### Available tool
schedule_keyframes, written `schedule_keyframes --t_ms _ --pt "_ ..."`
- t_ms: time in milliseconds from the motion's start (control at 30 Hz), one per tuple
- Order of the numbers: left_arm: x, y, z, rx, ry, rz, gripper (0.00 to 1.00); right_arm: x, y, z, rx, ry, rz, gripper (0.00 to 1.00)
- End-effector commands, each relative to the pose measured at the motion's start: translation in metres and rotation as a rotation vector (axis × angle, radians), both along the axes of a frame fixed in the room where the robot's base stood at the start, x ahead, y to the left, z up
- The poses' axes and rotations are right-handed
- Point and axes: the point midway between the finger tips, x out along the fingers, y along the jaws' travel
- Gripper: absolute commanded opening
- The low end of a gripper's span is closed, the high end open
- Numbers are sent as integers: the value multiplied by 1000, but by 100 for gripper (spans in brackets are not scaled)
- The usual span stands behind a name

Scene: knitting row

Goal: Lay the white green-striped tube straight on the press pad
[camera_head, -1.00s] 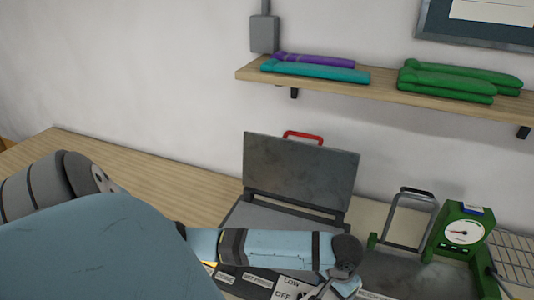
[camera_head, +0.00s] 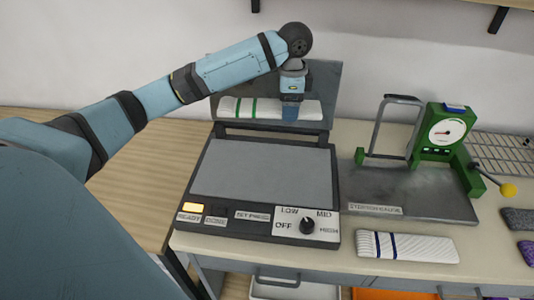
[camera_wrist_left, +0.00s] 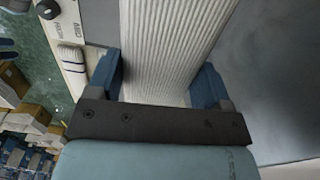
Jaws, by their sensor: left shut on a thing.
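The white green-striped tube (camera_head: 242,108) is held level in my left gripper (camera_head: 291,108), above the back part of the press near its raised lid. The gripper is shut on it right of its middle, with two green bands showing on the left part. In the left wrist view the ribbed white tube (camera_wrist_left: 165,45) lies between the two blue fingers (camera_wrist_left: 165,85). The grey press pad (camera_head: 262,170) is bare, in front of and below the tube. The press lid (camera_head: 328,85) stands open behind. My right gripper is not in view.
A white blue-striped tube (camera_head: 425,247) lies on the table right of the press. A green tension gauge (camera_head: 445,132) with a metal frame stands at the right. The press panel has a knob (camera_head: 307,226) and a lit ready lamp (camera_head: 193,206). Dark and purple knits lie at the right edge.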

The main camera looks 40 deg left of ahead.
Motion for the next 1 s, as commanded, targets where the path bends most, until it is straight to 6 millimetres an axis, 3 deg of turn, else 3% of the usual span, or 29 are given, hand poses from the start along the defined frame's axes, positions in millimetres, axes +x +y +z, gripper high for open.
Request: schedule_keyframes --t_ms 133,233,700,1000 --pt "5 11 15 -6 -1 -83 51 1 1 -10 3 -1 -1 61" --pt "5 12 8 -9 2 -100 51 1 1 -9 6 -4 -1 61" --pt "5 12 -105 -8 1 -99 51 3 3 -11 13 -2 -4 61" --pt "5 12 -130 -9 1 -99 51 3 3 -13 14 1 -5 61"
